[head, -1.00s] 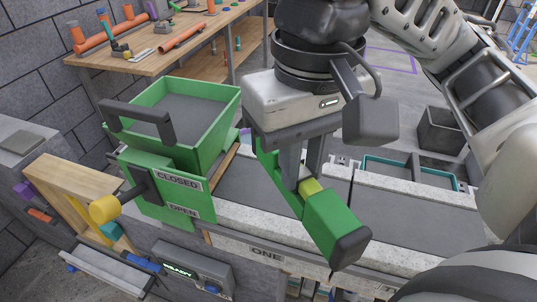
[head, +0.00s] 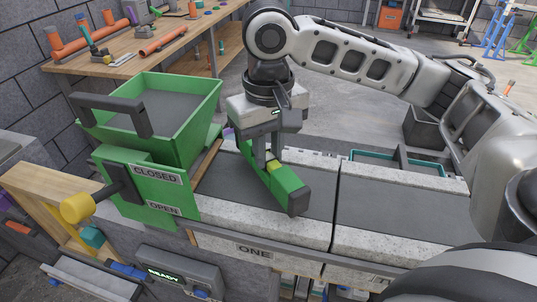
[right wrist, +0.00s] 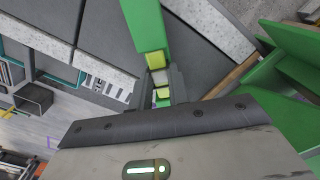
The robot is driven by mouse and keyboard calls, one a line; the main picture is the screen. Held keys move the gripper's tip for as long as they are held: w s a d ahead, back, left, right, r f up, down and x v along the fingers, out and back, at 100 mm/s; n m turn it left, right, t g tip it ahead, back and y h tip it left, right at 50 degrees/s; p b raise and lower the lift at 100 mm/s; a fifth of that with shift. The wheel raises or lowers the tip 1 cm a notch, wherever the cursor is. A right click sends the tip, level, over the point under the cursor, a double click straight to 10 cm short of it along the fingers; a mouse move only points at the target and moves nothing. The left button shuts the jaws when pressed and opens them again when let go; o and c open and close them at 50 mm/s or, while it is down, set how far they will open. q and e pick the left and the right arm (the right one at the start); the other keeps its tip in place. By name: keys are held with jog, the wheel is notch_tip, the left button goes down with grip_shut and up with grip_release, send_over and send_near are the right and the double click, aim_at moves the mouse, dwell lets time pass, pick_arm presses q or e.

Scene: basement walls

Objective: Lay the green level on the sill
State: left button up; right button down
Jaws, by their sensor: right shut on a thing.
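The green level (head: 285,187) has dark end caps and a yellow vial part near its middle. My right gripper (head: 266,162) is shut on it near the middle. The level hangs slantwise over the grey-topped stone sill (head: 222,190) marked ONE, its near end towards the pale front edge. Whether it touches the sill I cannot tell. In the right wrist view the level (right wrist: 146,25) runs up from between the fingers (right wrist: 160,85), with the sill's dark top behind it. My left gripper is not in view.
A green hopper (head: 165,170) with a yellow-knobbed lever and CLOSED and OPEN labels stands left of the level. A second slab (head: 400,212) lies right of a narrow gap, with a teal-rimmed tray (head: 365,156) behind it. A wooden workbench (head: 150,45) stands at the back left.

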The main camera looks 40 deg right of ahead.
jog(key=shift+f, duration=0.5)
jog(key=shift+f, duration=0.1)
jog(key=c, duration=1.3)
grip_release()
jog(key=shift+f, duration=0.1)
jog(key=shift+c, duration=0.2)
